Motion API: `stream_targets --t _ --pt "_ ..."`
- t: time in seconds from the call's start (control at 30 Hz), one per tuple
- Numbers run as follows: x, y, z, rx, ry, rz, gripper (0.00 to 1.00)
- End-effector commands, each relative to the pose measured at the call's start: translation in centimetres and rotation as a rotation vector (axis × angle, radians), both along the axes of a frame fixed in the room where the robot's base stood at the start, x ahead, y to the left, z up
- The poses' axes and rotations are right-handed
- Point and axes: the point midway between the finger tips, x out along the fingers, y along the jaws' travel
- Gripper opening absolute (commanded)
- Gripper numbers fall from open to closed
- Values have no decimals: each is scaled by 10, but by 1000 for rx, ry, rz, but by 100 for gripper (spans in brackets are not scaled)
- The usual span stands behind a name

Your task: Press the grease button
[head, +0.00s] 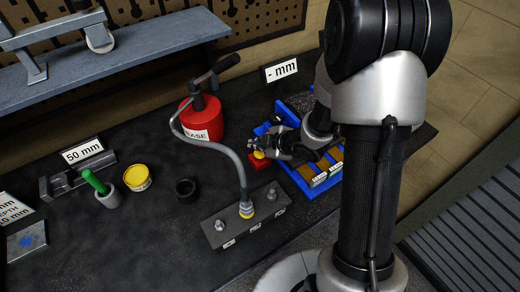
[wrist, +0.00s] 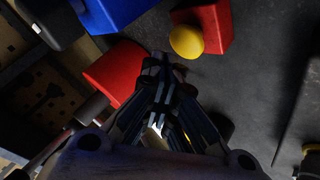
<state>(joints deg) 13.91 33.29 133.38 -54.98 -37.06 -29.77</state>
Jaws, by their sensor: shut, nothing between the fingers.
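The grease button is a yellow dome (head: 259,155) on a small red box (head: 264,165). It stands left of a blue tray in the head view. In the wrist view the yellow button (wrist: 187,41) and its red box (wrist: 216,22) are at the top, right of the fingertips. My gripper (head: 254,145) is shut and empty, and reaches in from the right over the box. Its fingertips (wrist: 160,62) show beside the button in the wrist view. I cannot tell whether they touch it. The red grease can (head: 203,122) stands behind left.
A grey hose (head: 226,150) runs from the can to a dark metal block (head: 235,228) with fittings. The blue tray (head: 301,184) lies under my arm. A yellow tin (head: 137,178) and a black ring (head: 186,189) stand left. A label sign (head: 281,71) stands behind.

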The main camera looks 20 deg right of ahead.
Motion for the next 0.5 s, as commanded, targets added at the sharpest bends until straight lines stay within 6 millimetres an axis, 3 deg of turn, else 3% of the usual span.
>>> stream_targets --t 0.27,0.5 --pt "0 0 2 0 0 0 0" --pt "0 0 24 0 -1 1 0"
